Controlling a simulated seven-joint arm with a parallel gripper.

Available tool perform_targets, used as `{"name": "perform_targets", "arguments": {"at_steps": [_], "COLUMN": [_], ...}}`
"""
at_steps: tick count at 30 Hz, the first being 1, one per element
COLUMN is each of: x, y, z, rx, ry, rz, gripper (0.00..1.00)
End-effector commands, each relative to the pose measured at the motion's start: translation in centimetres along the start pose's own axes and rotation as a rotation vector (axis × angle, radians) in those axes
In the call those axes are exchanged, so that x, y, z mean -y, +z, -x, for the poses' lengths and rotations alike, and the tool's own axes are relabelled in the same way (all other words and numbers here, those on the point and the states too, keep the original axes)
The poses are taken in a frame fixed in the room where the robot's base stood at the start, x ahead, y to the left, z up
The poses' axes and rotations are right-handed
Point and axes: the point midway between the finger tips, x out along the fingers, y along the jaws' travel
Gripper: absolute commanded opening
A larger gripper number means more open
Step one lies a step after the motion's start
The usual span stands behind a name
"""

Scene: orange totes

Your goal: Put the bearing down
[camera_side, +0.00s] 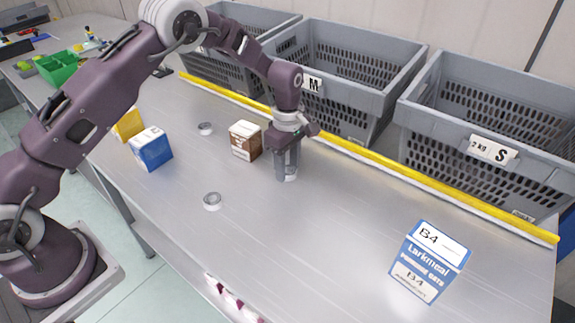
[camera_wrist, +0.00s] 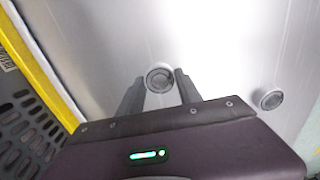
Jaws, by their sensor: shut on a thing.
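My gripper (camera_side: 287,176) points straight down over the metal table, its fingers shut on a small grey ring-shaped bearing (camera_side: 291,173). In the wrist view the held bearing (camera_wrist: 159,78) shows as a round ring between the two fingertips of my gripper (camera_wrist: 158,85). It is low, at or just above the table top; I cannot tell whether it touches. Two more bearings lie flat on the table: one at the front (camera_side: 212,200) and one farther back (camera_side: 206,128). A loose bearing (camera_wrist: 271,99) also shows at the right of the wrist view.
A brown-and-white box (camera_side: 246,141) stands close left of my gripper. A blue box (camera_side: 151,148) and a yellow box (camera_side: 128,124) stand farther left; a blue-white carton (camera_side: 429,262) is at front right. Grey crates (camera_side: 480,117) line the back behind a yellow rail (camera_side: 400,171). The table's middle is clear.

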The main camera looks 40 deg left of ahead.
Motion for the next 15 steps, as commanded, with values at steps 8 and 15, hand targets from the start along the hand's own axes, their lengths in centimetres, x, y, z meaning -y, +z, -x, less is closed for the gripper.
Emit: {"name": "perform_targets", "arguments": {"at_steps": [8,15], "x": [0.02,0.02], "y": [0.00,0.00], "z": [-0.22,-0.19], "rx": [-0.001,-0.001], "ry": [-0.001,-0.001], "rz": [0.000,0.000], "gripper": [0.51,0.63]}}
